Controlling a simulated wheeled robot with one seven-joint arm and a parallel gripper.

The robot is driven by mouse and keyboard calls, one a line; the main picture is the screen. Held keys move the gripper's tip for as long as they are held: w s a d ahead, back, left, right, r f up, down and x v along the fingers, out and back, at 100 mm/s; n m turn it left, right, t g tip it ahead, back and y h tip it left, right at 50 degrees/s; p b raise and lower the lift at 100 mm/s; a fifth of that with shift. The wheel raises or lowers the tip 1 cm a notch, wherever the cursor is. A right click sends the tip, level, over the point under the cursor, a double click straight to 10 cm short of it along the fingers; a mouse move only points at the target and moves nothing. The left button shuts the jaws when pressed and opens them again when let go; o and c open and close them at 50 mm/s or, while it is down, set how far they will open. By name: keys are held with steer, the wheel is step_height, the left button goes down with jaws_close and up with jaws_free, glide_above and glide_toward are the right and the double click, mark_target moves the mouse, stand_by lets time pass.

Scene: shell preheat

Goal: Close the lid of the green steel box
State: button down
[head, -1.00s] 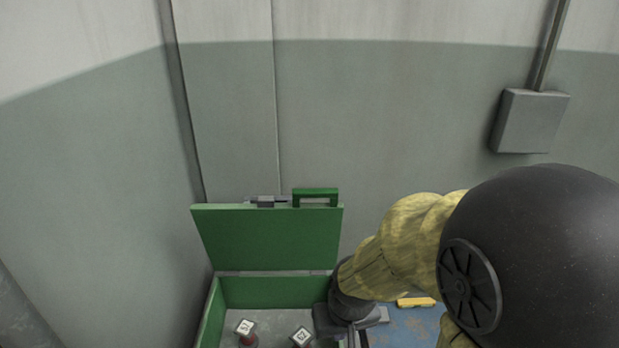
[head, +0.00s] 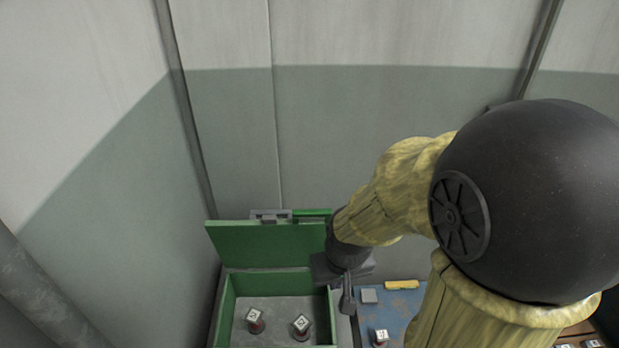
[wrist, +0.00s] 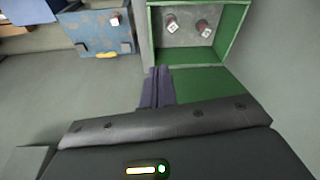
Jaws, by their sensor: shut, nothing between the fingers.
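The green steel box (head: 222,305) stands at the lower middle of the head view. Its lid (head: 266,245) is open and raised at the back edge, with a handle (head: 312,214) and a grey latch (head: 270,214) along its top. In the wrist view the box (wrist: 240,30) is at the top and the lid (wrist: 205,88) is below it. My gripper (head: 347,298) is shut and empty by the box's right side. Its dark fingers (wrist: 156,88) appear beside the lid's edge in the wrist view; I cannot tell whether they touch it.
Inside the box are two small posts with white numbered tops (head: 255,318) (head: 301,323). Right of it is a blue worn surface (head: 405,305) with a yellow piece (head: 402,285) and another white-topped post (head: 380,337). Walls stand close behind and to the left.

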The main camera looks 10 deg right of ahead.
steer(key=w+r+p, duration=0.7)
steer(key=r+p, duration=0.3)
steer(key=r, duration=0.2)
steer(key=w+m+g, duration=0.1)
steer(key=w+g, duration=0.1)
steer(key=w, duration=1)
steer(key=w+d+f+m+g, duration=0.1)
steer(key=w+d+f, duration=0.15)
steer(key=w, duration=0.95)
steer(key=s+f+p, duration=0.1)
steer(key=f+p, duration=0.1)
steer(key=f, duration=0.1)
steer(key=s+a+f+p, duration=0.1)
steer(key=s+f+p, duration=0.1)
steer(key=f, duration=0.2)
steer(key=s+f+p, duration=0.1)
steer(key=f+p, duration=0.1)
steer(key=f, duration=0.1)
steer(key=shift+s+a+f, duration=0.25)
steer(key=shift+a+f, duration=0.15)
steer(key=shift+f, duration=0.1)
